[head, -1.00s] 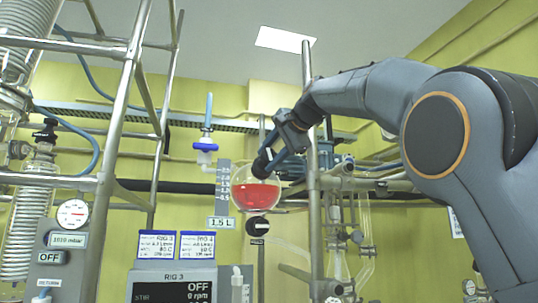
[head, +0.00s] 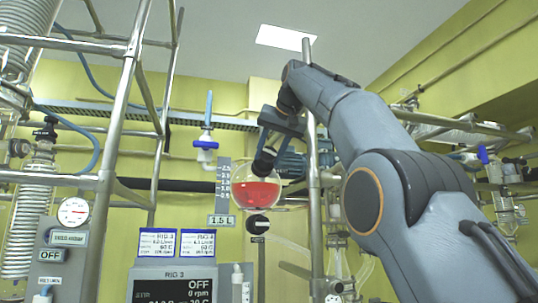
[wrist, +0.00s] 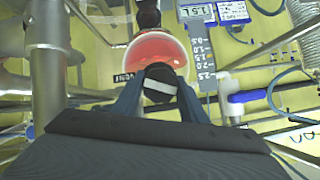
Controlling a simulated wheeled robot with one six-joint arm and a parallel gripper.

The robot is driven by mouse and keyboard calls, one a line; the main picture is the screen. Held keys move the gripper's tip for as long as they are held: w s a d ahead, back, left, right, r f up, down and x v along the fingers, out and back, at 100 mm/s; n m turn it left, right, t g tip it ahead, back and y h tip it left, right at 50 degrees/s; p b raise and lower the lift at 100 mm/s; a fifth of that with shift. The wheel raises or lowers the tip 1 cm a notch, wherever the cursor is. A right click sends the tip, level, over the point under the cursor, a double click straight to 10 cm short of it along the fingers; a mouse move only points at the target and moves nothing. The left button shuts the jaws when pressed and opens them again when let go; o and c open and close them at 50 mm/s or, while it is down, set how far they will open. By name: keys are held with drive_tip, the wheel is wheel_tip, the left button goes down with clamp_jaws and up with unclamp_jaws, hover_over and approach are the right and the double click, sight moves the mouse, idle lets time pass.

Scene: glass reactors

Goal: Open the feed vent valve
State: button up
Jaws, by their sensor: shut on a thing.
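A round glass flask (head: 257,191) with red liquid hangs mid-view in the head view, and it also shows in the wrist view (wrist: 160,48). On its top sits a black knob (wrist: 160,74) with a white stripe, which I take to be the feed vent valve. My gripper (wrist: 160,92) is shut on this knob, one finger on each side.
A white valve with a blue handle (head: 206,146) stands left of the flask, beside a grey volume scale (head: 223,185). A black dial (head: 257,225) is below the flask. A steel upright post (head: 313,190) stands close to the right. The RIG 3 panel (head: 174,285) is lower left.

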drive_tip(key=n+h, duration=0.1)
drive_tip(key=n, duration=0.2)
drive_tip(key=shift+f, duration=0.1)
drive_tip(key=n+h, duration=0.1)
drive_tip(key=n, duration=0.1)
drive_tip(key=n+t, duration=0.1)
drive_tip(key=n, duration=0.1)
drive_tip(key=shift+s+a+h, duration=0.1)
drive_tip(key=shift+h, duration=0.3)
drive_tip(key=n+t+h, duration=0.1)
drive_tip(key=n, duration=0.3)
drive_tip(key=n+t+b, duration=0.1)
drive_tip(key=n, duration=0.3)
drive_tip(key=shift+h, duration=0.3)
drive_tip(key=n+t, duration=0.1)
drive_tip(key=n, duration=0.2)
drive_tip(key=shift+f+n+b, duration=0.1)
drive_tip(key=shift+n+b, duration=0.2)
drive_tip(key=shift+n, duration=0.1)
drive_tip(key=n+t, duration=0.1)
drive_tip(key=n, duration=0.3)
drive_tip(key=shift+n, duration=0.3)
drive_tip(key=n+y, duration=0.1)
drive_tip(key=n, duration=0.2)
drive_tip(key=n+t+y+p, duration=0.1)
drive_tip(key=n, duration=0.2)
drive_tip(key=shift+t, duration=0.3)
drive_tip(key=shift+n+y+p, duration=0.3)
drive_tip(key=shift+n+y, duration=0.5)
drive_tip(key=shift+n, duration=1.6)
